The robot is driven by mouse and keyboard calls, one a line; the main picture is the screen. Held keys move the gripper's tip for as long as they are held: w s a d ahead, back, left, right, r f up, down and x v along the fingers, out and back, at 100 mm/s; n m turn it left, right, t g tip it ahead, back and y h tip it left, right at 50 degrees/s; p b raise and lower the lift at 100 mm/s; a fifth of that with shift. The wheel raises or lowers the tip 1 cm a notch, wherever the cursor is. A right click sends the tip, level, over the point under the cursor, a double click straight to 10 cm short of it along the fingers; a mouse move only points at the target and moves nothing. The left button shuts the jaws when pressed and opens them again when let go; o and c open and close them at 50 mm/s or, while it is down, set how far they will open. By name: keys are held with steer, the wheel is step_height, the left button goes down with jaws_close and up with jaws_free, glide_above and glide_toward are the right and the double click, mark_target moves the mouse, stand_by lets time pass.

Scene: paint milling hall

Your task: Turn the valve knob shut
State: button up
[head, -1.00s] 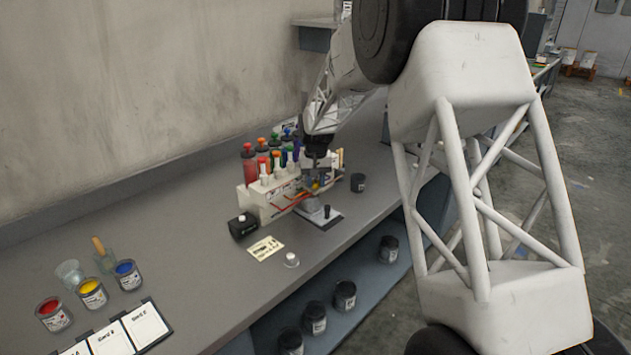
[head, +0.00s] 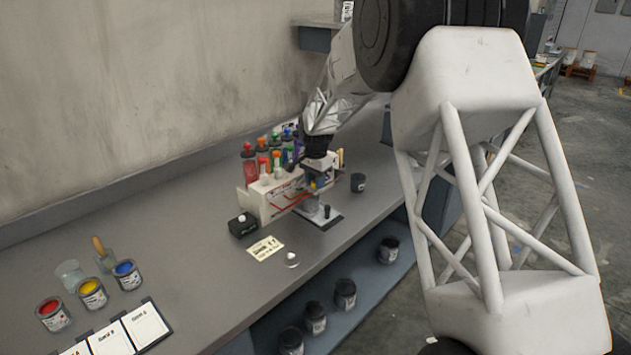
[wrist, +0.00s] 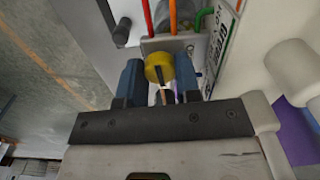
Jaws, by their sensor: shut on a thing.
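The valve knob (wrist: 158,68) is round and yellow, with a dark slot or mark on its face, in the wrist view. It sits in front of a grey plate (wrist: 190,45) on the dispensing unit. My gripper (wrist: 159,79) has its two blue fingers on either side of the knob, shut on it. In the head view my gripper (head: 313,180) is at the front of the white unit (head: 272,198), and the knob is small and mostly hidden there.
Several bottles with coloured caps (head: 262,162) stand in the unit. Red, orange and green tubes (wrist: 173,18) run close to the fingers. The bench's left middle is clear.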

steer(key=shift+m, duration=0.4)
steer(key=o, duration=0.9)
steer(key=shift+o, duration=0.2)
steer(key=shift+r, duration=3.9)
